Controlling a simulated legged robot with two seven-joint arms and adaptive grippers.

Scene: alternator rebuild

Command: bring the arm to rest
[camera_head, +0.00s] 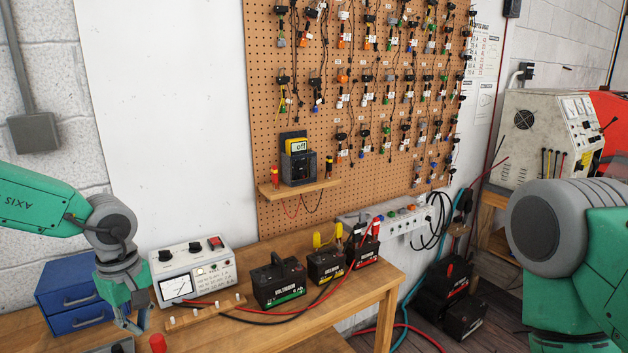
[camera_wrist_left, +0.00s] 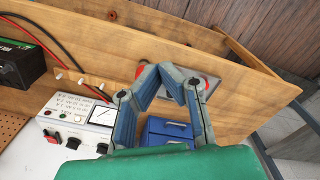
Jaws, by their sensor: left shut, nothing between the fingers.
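My left arm comes in from the left in the head view, and its green and grey gripper (camera_head: 138,322) points down over the left part of the wooden bench. In the left wrist view the fingers of this gripper (camera_wrist_left: 168,72) meet at their tips with nothing between them. A grey plate with red round parts (camera_wrist_left: 202,84) shows behind the fingertips; the fingers partly hide it. My right arm fills the right edge of the head view, and its gripper is out of the picture.
A blue drawer box (camera_head: 72,290) and a white meter box (camera_head: 196,272) stand close to the left gripper. A wooden strip with pegs (camera_head: 205,314) and several black batteries (camera_head: 278,283) lie to the right. A pegboard (camera_head: 268,120) with hanging leads covers the wall behind.

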